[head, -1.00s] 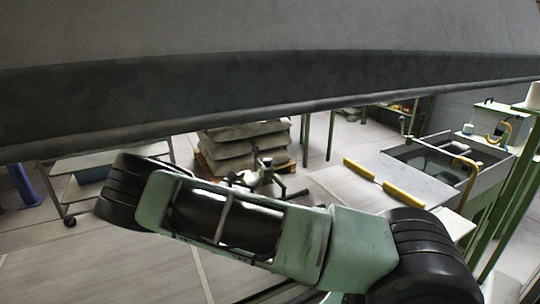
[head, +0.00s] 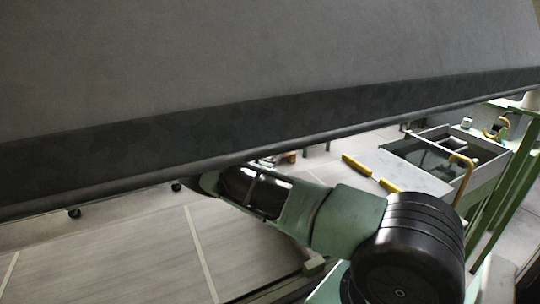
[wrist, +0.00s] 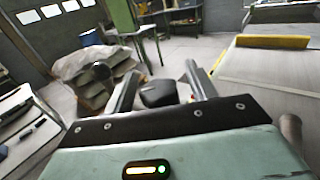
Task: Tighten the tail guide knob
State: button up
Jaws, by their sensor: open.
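In the wrist view my gripper (wrist: 161,70) is open, its two grey fingers spread apart and pointing forward. A dark rounded knob-like part (wrist: 158,92) shows between the fingers, nearer their base in the picture. It may be the tail guide knob, but I cannot tell for certain, nor whether the fingers touch it. In the head view my green and black arm reaches left under a large grey overhanging surface (head: 260,65), which hides my gripper and the knob.
A grey basin (head: 440,155) with yellow bars (head: 357,165) beside it stands at the right, by green posts (head: 500,190). In the wrist view, stacked sacks (wrist: 80,62) lie behind the left finger, and a pale tabletop (wrist: 265,68) is at right.

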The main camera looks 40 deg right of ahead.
jog(key=shift+d, duration=0.2)
jog(key=c, duration=1)
